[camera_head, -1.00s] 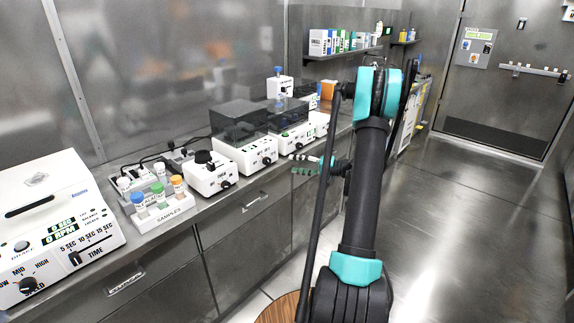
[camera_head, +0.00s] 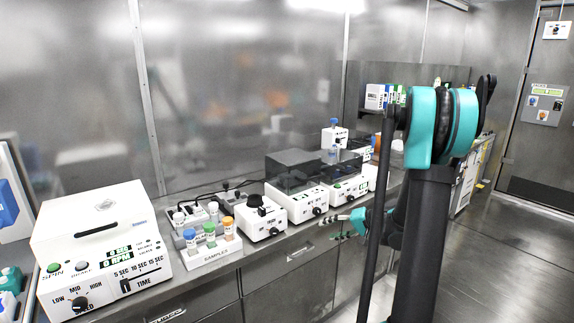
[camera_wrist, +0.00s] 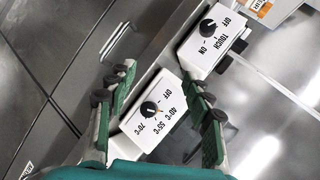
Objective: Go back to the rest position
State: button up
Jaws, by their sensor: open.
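My gripper (camera_head: 343,226) is in front of the bench, near the front edge below the right-hand devices in the head view. In the wrist view my gripper (camera_wrist: 160,76) has its two green-padded fingers apart, with nothing between them. Beyond the fingers are a white heater (camera_wrist: 150,122) with a 40, 55 and 70 °C dial and a white device (camera_wrist: 212,50) with a TOUCH/ON/OFF dial. My raised arm fills the right of the head view and hides part of the bench's far end.
The steel bench carries a centrifuge (camera_head: 100,240), a sample rack (camera_head: 212,252) with capped tubes, a white knob device (camera_head: 262,218) and lidded devices (camera_head: 297,195). Boxes stand on a shelf at the back (camera_head: 376,97). Open floor (camera_head: 510,250) lies to the right.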

jog(key=s+d+f+n+g+h, duration=0.1)
jog(key=s+h, duration=0.4)
jog(key=s, duration=0.8)
jog(key=s+d+f+n+h, duration=0.1)
jog(key=s+h, duration=0.4)
jog(key=s, duration=0.9)
notch_tip(320, 180, down, 2)
jog(key=shift+s+f+n+g, duration=0.25)
jog(key=shift+n+g, duration=0.15)
jog(key=shift+n, duration=0.1)
